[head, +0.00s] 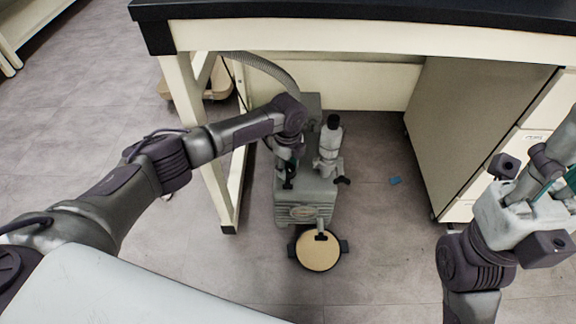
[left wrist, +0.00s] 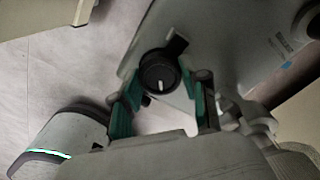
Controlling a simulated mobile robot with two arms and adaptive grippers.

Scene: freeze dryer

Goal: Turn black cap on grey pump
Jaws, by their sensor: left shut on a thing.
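The grey pump (head: 305,207) stands on the floor under the bench; part of its body also shows in the left wrist view (left wrist: 235,50). The black cap (left wrist: 158,72) is a round knob with a white line on its face. In the left wrist view it sits between the teal pads of my left gripper (left wrist: 160,92), near their tips. My left gripper (head: 288,182) reaches down over the pump's left side, shut on the cap, and hides it in the head view. My right gripper (head: 552,187) is at the right edge, away from the pump; its jaw opening is unclear.
The bench (head: 350,40) overhangs the pump, with a leg (head: 213,180) close at left. A cabinet (head: 465,125) stands at right. A grey cylinder (head: 329,148) with a black top rises from the pump. A tan disc (head: 318,250) lies in front. A ribbed hose (head: 262,65) runs behind.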

